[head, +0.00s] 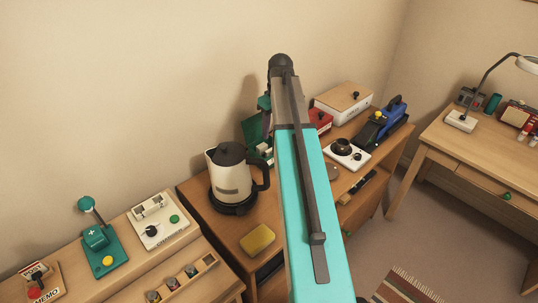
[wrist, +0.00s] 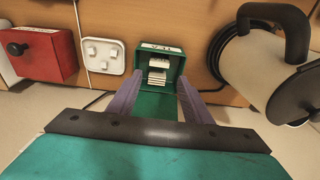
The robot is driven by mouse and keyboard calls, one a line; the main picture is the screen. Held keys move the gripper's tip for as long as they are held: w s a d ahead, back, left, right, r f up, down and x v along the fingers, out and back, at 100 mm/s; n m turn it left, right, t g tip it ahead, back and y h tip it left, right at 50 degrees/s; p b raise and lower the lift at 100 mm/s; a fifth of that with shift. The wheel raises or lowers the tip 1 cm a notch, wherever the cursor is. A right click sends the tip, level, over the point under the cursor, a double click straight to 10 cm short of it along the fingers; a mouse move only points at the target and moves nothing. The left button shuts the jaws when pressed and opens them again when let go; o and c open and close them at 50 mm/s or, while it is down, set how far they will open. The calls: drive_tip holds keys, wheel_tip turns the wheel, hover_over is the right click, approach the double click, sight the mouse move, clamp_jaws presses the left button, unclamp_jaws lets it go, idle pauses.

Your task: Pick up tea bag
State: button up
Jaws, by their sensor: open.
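In the wrist view, an open green tea box (wrist: 176,106) with a label on its rim lies between my fingers. A stack of white tea bags (wrist: 159,72) shows inside it. My gripper (wrist: 161,84) is open, with one purple finger on each side of the box opening. Nothing is held between the fingers, and I cannot tell how far above the tea bags the tips are. In the head view, the green box (head: 252,130) is partly hidden behind my arm, and the fingers are mostly hidden too.
The kettle (head: 229,172) stands close beside the tea box; it also fills the right of the wrist view (wrist: 262,70). A red box (wrist: 45,55) and a white socket plate (wrist: 102,55) lie on the other side. A yellow sponge (head: 257,239) lies at the cabinet's front.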

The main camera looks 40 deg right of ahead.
sight(270, 150)
drive_tip(key=shift+w+f+p, duration=0.25)
drive_tip(key=shift+f+p, duration=0.1)
drive_tip(key=shift+f, duration=1.5)
drive_tip(key=shift+w+f+p, duration=0.2)
drive_tip(key=shift+f+p, duration=0.15)
drive_tip(key=shift+f, duration=1.5)
drive_tip(key=shift+w+a+f+p, duration=0.15)
drive_tip(key=shift+f+p, duration=0.45)
drive_tip(key=shift+f, duration=0.7)
drive_tip(key=shift+w+d+f+p, duration=0.15)
drive_tip(key=shift+f+p, duration=0.4)
drive_tip(key=shift+f, duration=0.75)
drive_tip(key=shift+a, duration=0.1)
drive_tip(key=c, duration=0.8)
